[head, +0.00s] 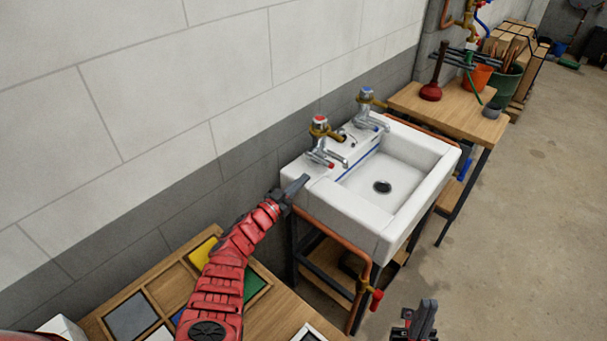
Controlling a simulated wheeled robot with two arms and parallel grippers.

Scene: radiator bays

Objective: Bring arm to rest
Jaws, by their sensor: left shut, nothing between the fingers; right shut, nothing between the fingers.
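My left arm is red and reaches up from the bottom of the head view. Its dark gripper (301,182) is shut and empty, at the near left corner of the white sink (333,208). I cannot tell whether it touches the sink. My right gripper (427,306) is at the bottom edge, shut and empty, over the floor in front of the sink. Most of my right arm is out of view.
A wooden bench with a compartment tray (163,291) is at the lower left. Two taps (320,140) stand on the sink. A copper pipe with a red valve (376,298) runs below it. A wooden table with a plunger (431,92) is behind. Open floor (530,230) lies right.

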